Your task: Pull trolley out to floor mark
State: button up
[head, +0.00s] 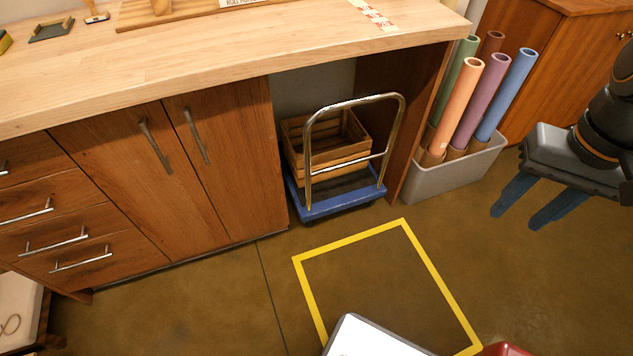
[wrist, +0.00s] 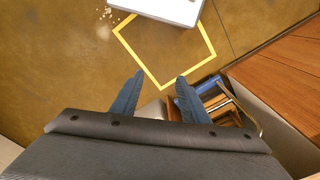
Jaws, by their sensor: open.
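The trolley (head: 340,205) stands in the recess under the bench. It has a blue deck with a dark top, an upright silver handle (head: 308,150) facing out, and a slatted wooden crate (head: 345,158) on it. The yellow floor mark (head: 315,300) is an outlined square in front of the recess, and the trolley is outside it. My gripper (head: 522,208) is open and empty at the right, above the floor and apart from the trolley. In the wrist view the fingers (wrist: 153,95) are spread, with the trolley handle (wrist: 240,108) to their right and the floor mark (wrist: 150,68) beyond.
A grey bin (head: 455,175) of coloured rolls stands right of the recess, between trolley and gripper. Cabinet doors (head: 170,170) and drawers (head: 50,225) flank the left. A white-topped object (head: 370,340) covers the mark's near edge. A red object (head: 505,350) is at the bottom.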

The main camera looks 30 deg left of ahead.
jog(key=a+f+n+b, duration=0.2)
jog(key=a+f+b, duration=0.6)
jog(key=f+b, duration=0.4)
jog(key=n+t+y+b, duration=0.5)
jog(key=n+y+b, duration=0.4)
jog(key=b, duration=0.8)
send_near(310, 170)
jog(key=x, duration=0.9)
jog(key=shift+w+a+r, duration=0.15)
jog(key=shift+a+r, duration=0.15)
jog(key=shift+a, duration=0.15)
jog(key=shift+w+a+f+t+y, duration=0.15)
jog(key=shift+f+t+y, duration=0.15)
jog(key=shift+t+y, duration=0.15)
jog(key=shift+a+f+y+p, duration=0.1)
jog(key=shift+f+y+p, duration=0.15)
jog(key=shift+y+p, duration=0.15)
jog(key=shift+f+t+y, duration=0.1)
jog(key=shift+t+y, duration=0.25)
jog(key=shift+y, duration=0.2)
jog(key=shift+s+d+t+y+p, duration=0.35)
jog(key=shift+d+t+y, duration=0.2)
jog(key=shift+y, duration=0.25)
jog(key=shift+s+d+r+t+y+p, duration=0.2)
jog(key=shift+s+d+y, duration=0.05)
jog(key=shift+d+y, duration=0.25)
jog(key=shift+s+d+r+t+y+p, duration=0.2)
jog(key=shift+s+d+y, duration=0.1)
jog(key=shift+d+y, duration=0.2)
jog(key=shift+a, duration=0.1)
